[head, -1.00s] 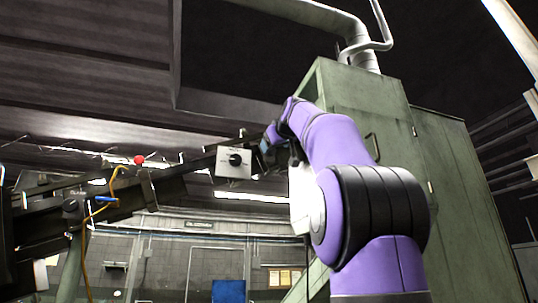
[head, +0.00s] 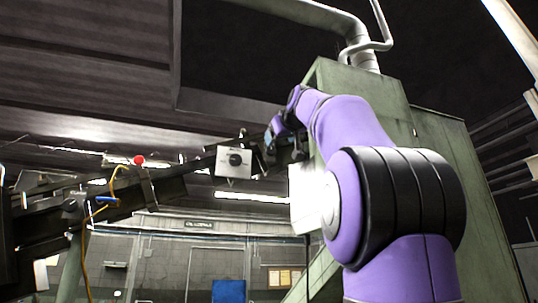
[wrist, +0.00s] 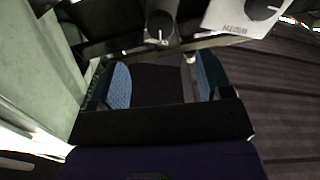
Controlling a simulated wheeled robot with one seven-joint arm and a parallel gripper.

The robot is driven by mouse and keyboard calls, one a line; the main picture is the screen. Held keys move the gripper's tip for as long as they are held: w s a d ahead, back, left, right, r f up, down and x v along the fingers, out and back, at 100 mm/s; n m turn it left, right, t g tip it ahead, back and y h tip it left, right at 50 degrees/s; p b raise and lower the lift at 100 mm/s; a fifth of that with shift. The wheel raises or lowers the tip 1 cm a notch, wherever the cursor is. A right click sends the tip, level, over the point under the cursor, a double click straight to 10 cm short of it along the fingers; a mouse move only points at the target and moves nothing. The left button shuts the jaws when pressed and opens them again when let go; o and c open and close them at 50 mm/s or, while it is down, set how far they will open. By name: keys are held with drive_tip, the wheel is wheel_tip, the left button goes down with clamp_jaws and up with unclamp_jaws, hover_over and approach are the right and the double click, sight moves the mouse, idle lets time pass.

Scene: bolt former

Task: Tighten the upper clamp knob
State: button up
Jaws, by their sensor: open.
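A round black knob (wrist: 160,24) shows at the top of the wrist view, beyond the fingertips and roughly midway between them. It looks like the upper clamp knob; I cannot pick it out surely in the head view. My gripper (wrist: 163,78) is open, with blue textured pads and nothing between them. In the head view my gripper (head: 270,147) is beside the upper right end of the dark sloping beam (head: 175,183), apart from the knob as the wrist view shows it.
A white panel with a black dial (head: 234,162) hangs close left of my gripper; it also shows in the wrist view (wrist: 235,17). A green cabinet (head: 455,200) stands behind and right of my arm. A red ball (head: 138,160) and another black knob (head: 71,206) are farther left.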

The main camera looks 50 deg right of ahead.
sight(272, 150)
drive_tip(key=shift+m, duration=1.1)
drive_tip(key=x, duration=0.8)
drive_tip(key=shift+w+d, duration=0.1)
drive_tip(key=shift+w, duration=0.25)
drive_tip(key=shift+s+f+m, duration=0.1)
drive_tip(key=shift+m, duration=0.5)
drive_tip(key=shift+s+m, duration=0.15)
drive_tip(key=shift+m, duration=1.25)
drive_tip(key=m, duration=0.3)
drive_tip(key=shift+m, duration=0.3)
